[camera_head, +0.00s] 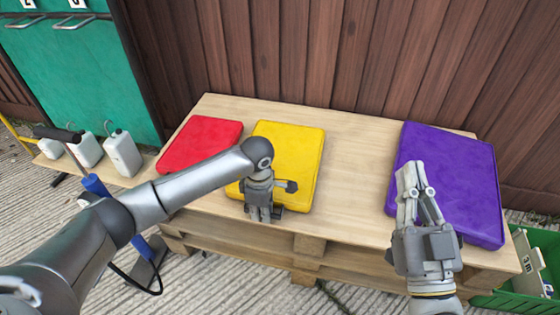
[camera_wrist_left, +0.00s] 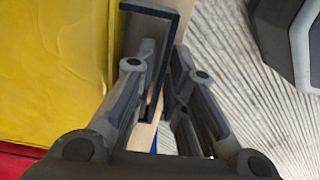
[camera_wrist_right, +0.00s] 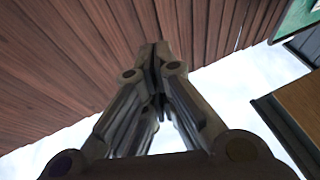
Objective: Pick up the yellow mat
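The yellow mat (camera_head: 291,149) lies flat on the pallet table between a red and a purple mat. It fills the left side of the left wrist view (camera_wrist_left: 55,65). A black loop handle (camera_wrist_left: 150,9) sticks out from its edge there. My left gripper (camera_head: 262,216) is at the mat's front edge, pointing down. In the left wrist view its fingers (camera_wrist_left: 164,52) are close together on either side of one bar of the handle and look shut on it.
The red mat (camera_head: 203,140) is close on the left of the yellow one. The purple mat (camera_head: 450,182) lies on the right. The wooden table (camera_head: 350,180) is bare between yellow and purple. A fence (camera_head: 300,50) stands behind. White canisters (camera_head: 123,153) are at left, a green crate (camera_head: 543,245) at right.

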